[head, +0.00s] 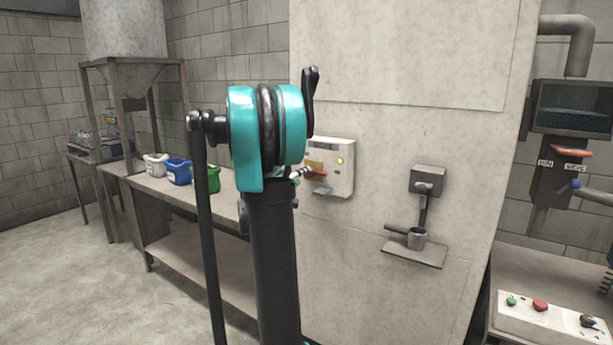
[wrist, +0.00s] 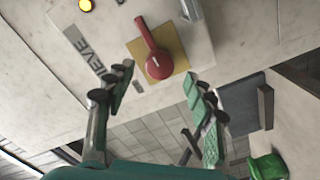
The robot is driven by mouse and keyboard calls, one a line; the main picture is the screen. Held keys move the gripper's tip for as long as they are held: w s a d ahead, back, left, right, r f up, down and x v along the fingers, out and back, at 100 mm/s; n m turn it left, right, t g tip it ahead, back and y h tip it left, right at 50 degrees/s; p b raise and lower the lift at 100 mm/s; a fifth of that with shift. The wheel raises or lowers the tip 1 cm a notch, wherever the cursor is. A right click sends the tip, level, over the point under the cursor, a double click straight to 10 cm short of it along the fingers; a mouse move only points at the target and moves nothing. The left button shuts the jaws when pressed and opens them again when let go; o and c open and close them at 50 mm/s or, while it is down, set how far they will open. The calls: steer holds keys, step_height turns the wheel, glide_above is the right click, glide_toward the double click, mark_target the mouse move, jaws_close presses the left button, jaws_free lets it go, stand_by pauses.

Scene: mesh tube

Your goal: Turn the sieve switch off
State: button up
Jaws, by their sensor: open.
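The sieve switch (wrist: 156,62) is a red rotary handle on a yellow plate in the wrist view, beside a grey label reading SIEVE (wrist: 88,52). It sits on a pale control box (head: 342,182) on the wall panel in the head view. An amber lamp (wrist: 86,5) on the box is lit, and it also shows in the head view (head: 340,160). My gripper (wrist: 159,76) is open and empty, its fingertips on either side of the handle's round hub. I cannot tell whether they touch it. My arm hides most of the gripper in the head view.
White (head: 156,166), blue (head: 178,172) and green (head: 207,180) tubs stand on the bench left of the box. A small grey box (head: 428,180) and a ledge with a metal cup (head: 416,238) are right of it. A button panel (head: 545,312) is at the lower right.

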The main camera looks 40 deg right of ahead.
steer(key=shift+x, duration=2.2)
steer(key=c, duration=1.2)
